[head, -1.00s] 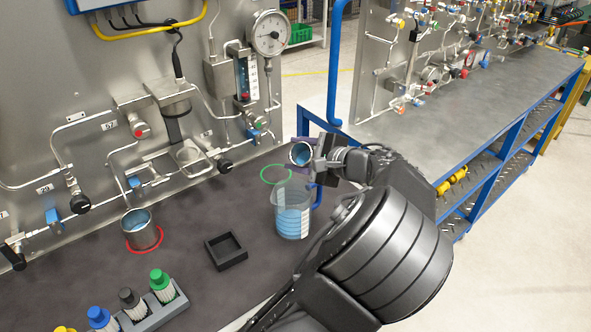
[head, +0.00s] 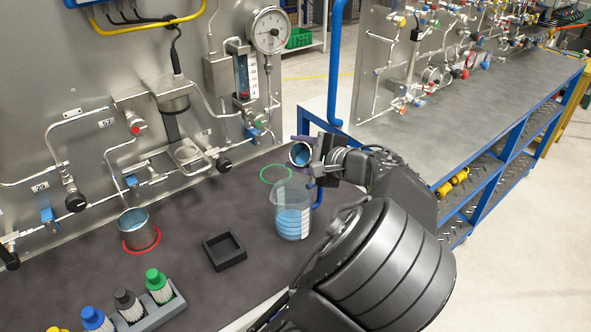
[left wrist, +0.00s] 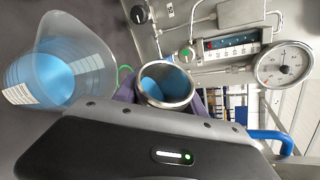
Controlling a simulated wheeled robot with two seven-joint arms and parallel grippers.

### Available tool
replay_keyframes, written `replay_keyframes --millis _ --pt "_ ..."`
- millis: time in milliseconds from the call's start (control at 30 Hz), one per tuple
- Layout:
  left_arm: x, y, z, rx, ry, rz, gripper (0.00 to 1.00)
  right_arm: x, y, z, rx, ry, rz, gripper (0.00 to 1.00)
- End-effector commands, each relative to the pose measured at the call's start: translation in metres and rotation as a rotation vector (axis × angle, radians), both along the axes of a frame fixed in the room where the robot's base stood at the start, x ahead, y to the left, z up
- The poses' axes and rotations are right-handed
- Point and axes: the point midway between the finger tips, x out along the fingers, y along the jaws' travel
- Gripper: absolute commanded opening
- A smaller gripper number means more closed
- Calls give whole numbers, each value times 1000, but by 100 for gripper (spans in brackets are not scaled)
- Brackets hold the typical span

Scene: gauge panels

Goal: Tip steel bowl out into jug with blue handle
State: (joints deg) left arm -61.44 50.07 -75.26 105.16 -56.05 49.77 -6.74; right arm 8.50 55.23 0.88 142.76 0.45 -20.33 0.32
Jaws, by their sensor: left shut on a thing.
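The steel bowl (head: 299,155) is in my left gripper (head: 306,152), held above the bench, behind and slightly above the jug in the head view. It leans over, and blue shows inside it. In the left wrist view the bowl (left wrist: 167,84) sits between the purple fingers, which are shut on it. The clear jug with blue handle (head: 291,213) stands upright on the bench with blue liquid in it. In the left wrist view the jug (left wrist: 62,62) is left of the bowl, apart from it. No stream shows between them. My right gripper is not in view.
Another steel container (head: 138,229) with blue inside stands on a red ring at left. A green ring (head: 276,174) is empty behind the jug. A black square tray (head: 225,251) and a brush rack (head: 152,315) are in front. The gauge panel (head: 60,100) rises behind.

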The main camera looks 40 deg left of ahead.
Motion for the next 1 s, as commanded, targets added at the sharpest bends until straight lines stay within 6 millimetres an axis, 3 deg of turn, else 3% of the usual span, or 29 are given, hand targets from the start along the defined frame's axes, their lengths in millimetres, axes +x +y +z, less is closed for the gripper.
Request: replay_keyframes --millis 400,1000 --pt "0 0 -5 3 -104 -1 0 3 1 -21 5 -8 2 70" --pt "0 0 -2 4 -121 0 0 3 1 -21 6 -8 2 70"
